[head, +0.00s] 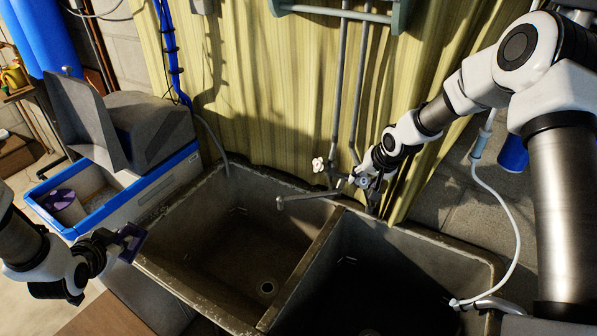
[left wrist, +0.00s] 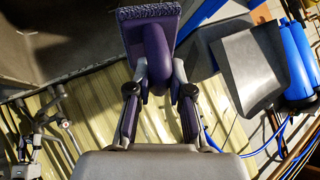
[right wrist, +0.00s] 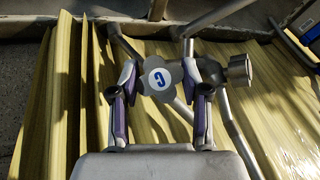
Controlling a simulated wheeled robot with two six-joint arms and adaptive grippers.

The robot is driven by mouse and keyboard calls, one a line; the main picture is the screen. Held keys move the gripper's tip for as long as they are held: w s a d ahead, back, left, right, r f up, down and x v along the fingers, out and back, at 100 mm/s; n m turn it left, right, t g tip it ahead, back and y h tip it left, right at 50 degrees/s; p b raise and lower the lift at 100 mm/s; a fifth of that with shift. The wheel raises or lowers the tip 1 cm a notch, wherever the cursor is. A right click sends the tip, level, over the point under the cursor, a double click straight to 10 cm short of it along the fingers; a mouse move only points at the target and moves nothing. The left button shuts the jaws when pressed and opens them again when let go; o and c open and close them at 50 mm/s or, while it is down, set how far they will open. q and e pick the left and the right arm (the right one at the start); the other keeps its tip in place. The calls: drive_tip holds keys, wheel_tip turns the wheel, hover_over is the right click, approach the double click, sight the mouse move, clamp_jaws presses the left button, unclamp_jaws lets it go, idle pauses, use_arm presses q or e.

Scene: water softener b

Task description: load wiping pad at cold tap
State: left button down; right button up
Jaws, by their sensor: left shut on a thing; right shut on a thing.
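The purple wiping pad (head: 131,243) is in my left gripper (head: 117,240), just outside the left rim of the sink. In the left wrist view, the fingers are shut on the pad's rounded purple handle (left wrist: 157,55), with the textured pad face (left wrist: 150,13) beyond it. The cold tap (right wrist: 159,79) has a pale lobed handle marked with a blue C in the right wrist view. My right gripper (right wrist: 160,75) is shut on this handle, one finger on each side. In the head view, my right gripper (head: 366,172) partly hides the cold tap at the wall.
The grey double sink (head: 325,240) has two empty-looking basins. A metal spout (head: 303,197) reaches over it, with a second tap (head: 319,164) to the left. A blue-rimmed bin (head: 165,172) stands left. A pale hose (head: 505,200) hangs right.

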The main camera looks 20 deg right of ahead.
drive_tip(key=o, duration=1.1)
drive_tip(key=shift+o, duration=0.2)
drive_tip(key=v, duration=1.2)
drive_tip(key=shift+d, duration=0.2)
drive_tip(key=shift+f, duration=0.1)
drive_tip(key=shift+s, duration=0.15)
